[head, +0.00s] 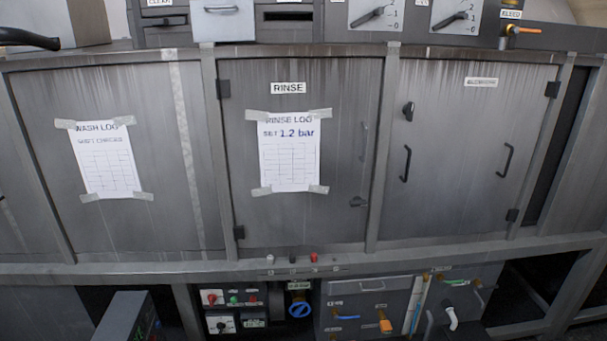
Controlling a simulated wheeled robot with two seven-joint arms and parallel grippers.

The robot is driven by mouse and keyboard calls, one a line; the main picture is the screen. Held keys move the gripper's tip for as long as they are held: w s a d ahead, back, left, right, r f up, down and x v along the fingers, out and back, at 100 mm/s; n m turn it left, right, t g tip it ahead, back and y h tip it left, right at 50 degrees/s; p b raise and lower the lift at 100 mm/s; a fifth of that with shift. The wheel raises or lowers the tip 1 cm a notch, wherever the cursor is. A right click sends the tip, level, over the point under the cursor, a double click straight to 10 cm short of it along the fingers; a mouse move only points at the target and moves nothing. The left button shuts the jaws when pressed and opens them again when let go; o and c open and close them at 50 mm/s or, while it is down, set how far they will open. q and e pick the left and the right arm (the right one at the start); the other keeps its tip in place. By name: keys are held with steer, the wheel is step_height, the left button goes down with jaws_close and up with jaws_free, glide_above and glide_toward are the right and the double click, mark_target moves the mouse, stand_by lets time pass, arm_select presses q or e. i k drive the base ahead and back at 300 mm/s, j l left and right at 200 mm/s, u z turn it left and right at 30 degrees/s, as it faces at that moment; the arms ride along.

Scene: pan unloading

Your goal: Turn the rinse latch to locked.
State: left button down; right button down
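The rinse door (345,100) is a stained grey metal panel in the middle of the head view, with a "RINSE" label at its top. It looks closed. A small dark latch (358,201) sits low near its right edge, its lever lying roughly horizontal. No lock marking is readable beside it. A thin vertical handle (363,141) is above the latch. Neither of my grippers shows in the view.
A taped "RINSE LOG" sheet (290,152) reads "SET 1.2 bar". The right-hand door (455,150) has its own dark latch (408,111) and handles. Dials (376,13) line the ledge above. Valves and buttons (300,309) sit below the frame rail.

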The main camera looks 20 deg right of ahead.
mark_target(357, 202)
steer(key=z, duration=1.6)
steer(key=i+l, duration=0.3)
steer(key=l, duration=0.15)
steer(key=i+l, duration=0.35)
steer(key=l, duration=0.1)
